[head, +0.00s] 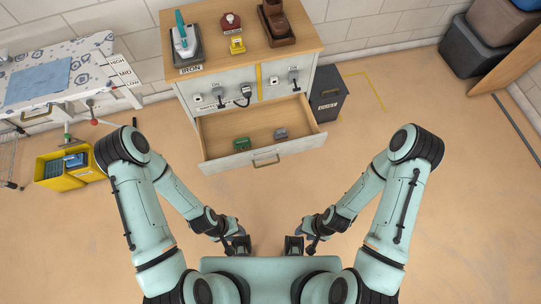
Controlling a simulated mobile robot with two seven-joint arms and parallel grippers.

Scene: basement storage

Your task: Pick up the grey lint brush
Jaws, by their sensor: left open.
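A small grey item (280,133), which looks like the grey lint brush, lies in the open drawer (262,160) of the cabinet, right of the middle. Its fine shape is too small to tell. A small green item (242,143) lies to its left in the same drawer. My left gripper (238,245) is open, low in front of my body and well short of the drawer. My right gripper (294,245) is beside it on the right, looks open and is also apart from the drawer. Neither gripper holds anything that I can see.
A dark bin (327,92) stands right of the cabinet. A yellow crate (65,180) and ironing table (105,50) are left. Floor before the drawer is clear.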

